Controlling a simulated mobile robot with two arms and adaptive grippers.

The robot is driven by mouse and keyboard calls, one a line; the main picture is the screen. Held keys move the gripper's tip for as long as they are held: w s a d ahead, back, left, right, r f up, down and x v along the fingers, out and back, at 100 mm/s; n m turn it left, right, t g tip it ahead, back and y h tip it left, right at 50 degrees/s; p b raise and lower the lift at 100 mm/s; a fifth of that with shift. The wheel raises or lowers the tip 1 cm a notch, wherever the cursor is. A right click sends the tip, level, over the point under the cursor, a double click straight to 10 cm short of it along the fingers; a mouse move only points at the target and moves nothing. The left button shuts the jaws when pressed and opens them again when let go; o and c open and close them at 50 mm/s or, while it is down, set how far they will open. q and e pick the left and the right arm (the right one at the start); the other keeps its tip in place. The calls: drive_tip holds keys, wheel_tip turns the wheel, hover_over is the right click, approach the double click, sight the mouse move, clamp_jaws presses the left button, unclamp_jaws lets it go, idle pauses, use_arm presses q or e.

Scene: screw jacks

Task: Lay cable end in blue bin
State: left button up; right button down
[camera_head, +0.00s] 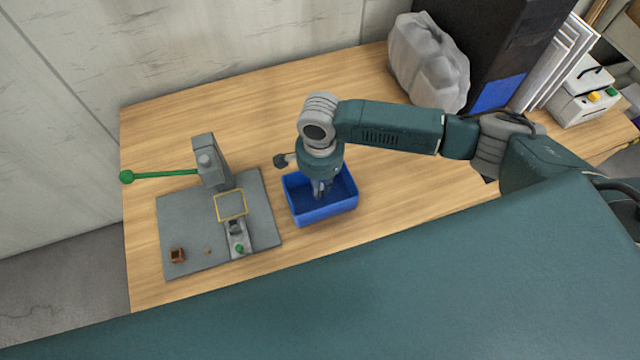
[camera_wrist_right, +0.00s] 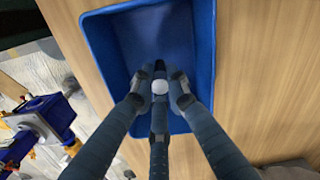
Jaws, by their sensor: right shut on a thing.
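The blue bin (camera_head: 328,213) stands on the wooden table, right of the grey base plate; it also fills the upper middle of the right wrist view (camera_wrist_right: 190,30). My right gripper (camera_head: 322,193) points down into the bin, its fingers inside the rim. In the right wrist view its three fingers (camera_wrist_right: 159,88) are closed around a small, pale, rounded piece (camera_wrist_right: 159,86), which looks like the cable end. Most of this piece is hidden by the fingers, and I cannot tell whether it touches the bin floor. My left gripper is not in view.
A grey plate (camera_head: 185,233) carries a press-like fixture (camera_head: 211,165) with a green-knobbed lever (camera_head: 165,174), a yellow frame (camera_head: 231,205) and a small brown box (camera_head: 177,255). A crumpled grey bag (camera_head: 428,62) stands behind right. Bare table (camera_head: 270,100) lies behind the bin.

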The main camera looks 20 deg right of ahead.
drive_tip(key=shift+f, duration=0.15)
drive_tip(key=c, duration=1.7)
unclamp_jaws()
drive_tip(key=shift+r, duration=0.45)
wheel_tip(320, 180, up, 11)
drive_tip(key=shift+r+b, duration=0.2)
drive_tip(key=shift+b, duration=0.6)
